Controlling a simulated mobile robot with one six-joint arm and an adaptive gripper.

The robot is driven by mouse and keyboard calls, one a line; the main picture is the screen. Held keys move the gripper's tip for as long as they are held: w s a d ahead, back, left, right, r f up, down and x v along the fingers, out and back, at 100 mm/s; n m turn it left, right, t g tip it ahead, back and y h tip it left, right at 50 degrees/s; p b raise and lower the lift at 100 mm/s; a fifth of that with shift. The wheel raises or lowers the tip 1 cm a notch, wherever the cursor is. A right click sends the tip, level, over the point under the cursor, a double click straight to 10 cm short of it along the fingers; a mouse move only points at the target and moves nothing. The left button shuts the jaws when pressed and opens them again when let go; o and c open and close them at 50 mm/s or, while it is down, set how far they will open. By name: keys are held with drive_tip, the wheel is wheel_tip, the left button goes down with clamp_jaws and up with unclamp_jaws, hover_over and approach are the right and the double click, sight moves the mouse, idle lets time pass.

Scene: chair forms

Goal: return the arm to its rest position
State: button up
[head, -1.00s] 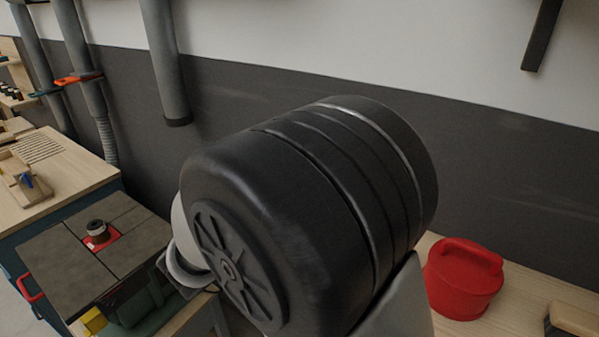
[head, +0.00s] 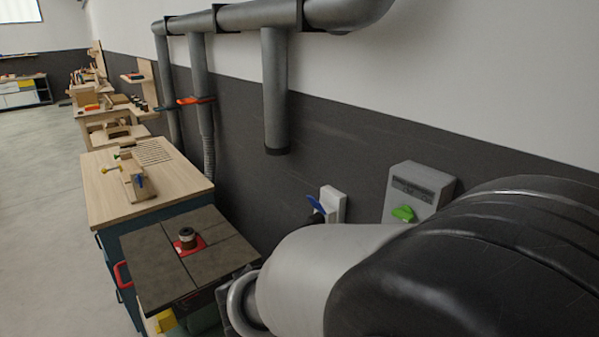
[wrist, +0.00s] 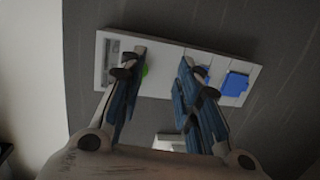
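My gripper (wrist: 162,57) shows in the wrist view with its two blue-padded fingers apart and nothing held between them. It faces a dark wall with a pale panel on it. My arm's black joint and light grey link fill the lower right of the head view. The gripper itself cannot be made out there.
A grey box with a green knob (head: 403,214) and a white plate (head: 335,204) with a blue part are on the wall behind my arm. A dark-topped machine table (head: 165,262) and a wooden workbench (head: 115,190) stand left. Open floor (head: 40,200) lies further left.

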drive_tip(key=s+d+f+m+g+y, duration=0.2)
drive_tip(key=s+d+f+g+y, duration=0.1)
drive_tip(key=s, duration=0.5)
drive_tip(key=s+d+f+m+g+y, duration=0.2)
drive_tip(key=s+d+g+y, duration=0.1)
drive_tip(key=s, duration=0.4)
drive_tip(key=s+a+m+t+y, duration=0.1)
drive_tip(key=s+a+t+y, duration=0.2)
drive_tip(key=a+y, duration=0.5)
drive_tip(key=shift+s+a+f+t+y, duration=0.35)
drive_tip(key=shift+s+a, duration=0.35)
drive_tip(key=shift+a, duration=0.3)
drive_tip(key=shift+d, duration=0.1)
